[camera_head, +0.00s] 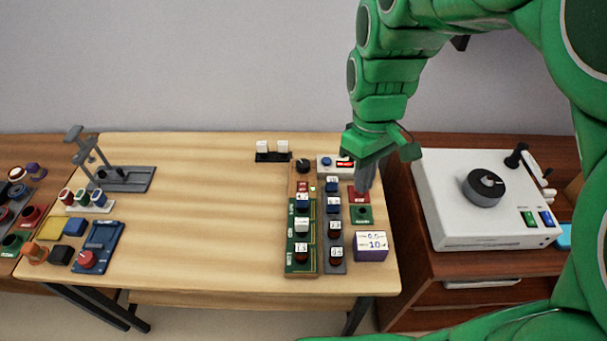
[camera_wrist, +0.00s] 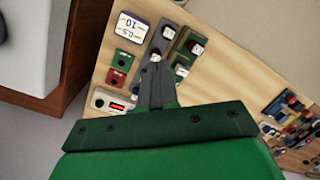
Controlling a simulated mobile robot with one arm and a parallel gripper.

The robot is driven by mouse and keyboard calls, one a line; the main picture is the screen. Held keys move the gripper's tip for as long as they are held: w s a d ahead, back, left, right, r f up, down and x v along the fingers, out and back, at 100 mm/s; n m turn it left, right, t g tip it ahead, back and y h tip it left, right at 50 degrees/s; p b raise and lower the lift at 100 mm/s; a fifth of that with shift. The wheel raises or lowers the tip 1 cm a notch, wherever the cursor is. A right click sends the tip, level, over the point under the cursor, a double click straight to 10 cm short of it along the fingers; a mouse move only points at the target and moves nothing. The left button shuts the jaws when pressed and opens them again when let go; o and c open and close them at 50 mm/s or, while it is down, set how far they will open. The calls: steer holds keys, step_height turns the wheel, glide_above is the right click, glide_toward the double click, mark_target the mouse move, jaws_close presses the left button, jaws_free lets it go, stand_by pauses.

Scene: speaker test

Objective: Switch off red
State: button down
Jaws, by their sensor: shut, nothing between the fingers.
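A small red panel (camera_head: 359,194) lies at the right of the wooden table, just above a green panel (camera_head: 361,214). In the wrist view the red panel (camera_wrist: 115,78) is left of my fingers, next to the green panel (camera_wrist: 122,60). My gripper (camera_head: 364,189) points down over the red panel's right side and covers part of it. In the wrist view its fingers (camera_wrist: 156,66) are together and hold nothing. I cannot tell whether the tips touch anything. Another small red tile (camera_head: 303,187) tops the green strip. The on or off state of either red piece is not readable.
Two strips of switches and knobs (camera_head: 334,228) stand close left of my gripper. A display box with lit red digits (camera_head: 344,163) is behind, and a purple-and-white box (camera_head: 371,246) is in front. The table's middle (camera_head: 200,220) is clear. A white machine (camera_head: 485,200) stands right.

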steer(key=w+a+f+n, duration=0.2)
steer(key=w+a+n, duration=0.1)
steer(key=w, duration=0.3)
steer(key=w+a+f+n, duration=0.2)
steer(key=w+a+n, duration=0.1)
steer(key=w, duration=0.3)
steer(key=n, duration=0.4)
glide_above(303, 190)
steer(key=w, duration=0.2)
step_height(303, 190, down, 6)
steer(key=shift+w+f, duration=0.2)
steer(key=shift+f, duration=0.1)
steer(key=f, duration=0.4)
steer(key=s+f, duration=0.1)
steer(key=f, duration=0.4)
steer(key=s+f, duration=0.1)
steer(key=f, duration=0.3)
steer(key=shift+f, duration=0.4)
